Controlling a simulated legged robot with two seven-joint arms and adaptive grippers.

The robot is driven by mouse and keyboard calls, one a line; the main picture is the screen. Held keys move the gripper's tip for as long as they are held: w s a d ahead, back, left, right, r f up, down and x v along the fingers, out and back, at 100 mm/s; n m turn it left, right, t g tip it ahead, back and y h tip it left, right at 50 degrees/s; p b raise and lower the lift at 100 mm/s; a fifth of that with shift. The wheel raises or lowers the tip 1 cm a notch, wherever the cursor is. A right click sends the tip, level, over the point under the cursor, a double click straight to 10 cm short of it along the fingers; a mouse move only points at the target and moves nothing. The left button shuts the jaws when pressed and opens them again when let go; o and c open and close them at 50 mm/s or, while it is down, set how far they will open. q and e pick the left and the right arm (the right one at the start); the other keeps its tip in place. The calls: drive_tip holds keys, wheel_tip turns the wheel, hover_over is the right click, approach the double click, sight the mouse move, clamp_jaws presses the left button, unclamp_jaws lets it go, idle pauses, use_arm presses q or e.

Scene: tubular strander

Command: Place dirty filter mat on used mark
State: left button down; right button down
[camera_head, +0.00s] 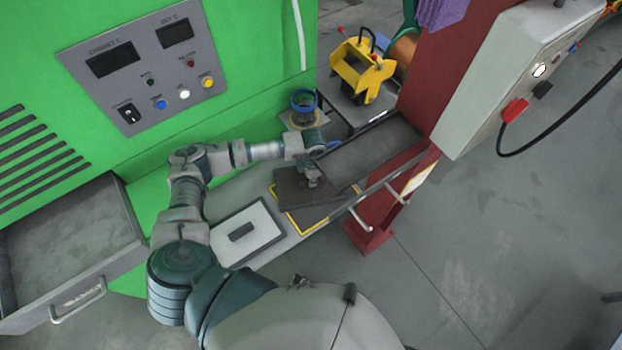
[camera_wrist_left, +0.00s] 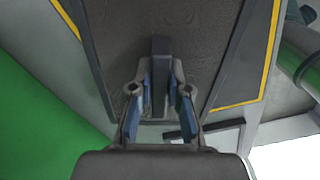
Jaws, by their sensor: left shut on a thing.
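The dirty filter mat (camera_head: 291,195) is a dark grey slab with an upright dark handle (camera_wrist_left: 161,50). It lies over the yellow-outlined used mark (camera_head: 312,222), slightly turned against it; yellow lines show along its front and right edges. In the left wrist view the mat (camera_wrist_left: 205,50) has yellow lines (camera_wrist_left: 262,75) on both sides. I cannot tell whether it touches the surface. My left gripper (camera_head: 313,181) is above the mat, its fingers (camera_wrist_left: 160,97) shut on the handle. My right gripper is out of view.
A pale mat with a dark handle (camera_head: 262,222) lies left of the mark. An open grey drawer (camera_head: 75,250) is at the left, an open dark tray (camera_head: 370,152) right of the mat. A blue cup (camera_head: 303,103) and yellow device (camera_head: 358,72) stand behind.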

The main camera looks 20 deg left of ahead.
use_arm(q)
drive_tip(key=shift+d, duration=0.35)
drive_tip(key=c, duration=1.5)
unclamp_jaws()
drive_tip(key=o, duration=0.4)
drive_tip(key=shift+a, duration=0.1)
drive_tip(key=shift+c, duration=0.2)
drive_tip(key=shift+a, duration=0.4)
drive_tip(key=shift+a+r, duration=0.2)
drive_tip(key=shift+r, duration=0.25)
wheel_tip(320, 180, up, 11)
drive_tip(key=shift+d+r+b, duration=0.15)
drive_tip(key=shift+d+b, duration=0.2)
drive_tip(key=shift+b, duration=0.05)
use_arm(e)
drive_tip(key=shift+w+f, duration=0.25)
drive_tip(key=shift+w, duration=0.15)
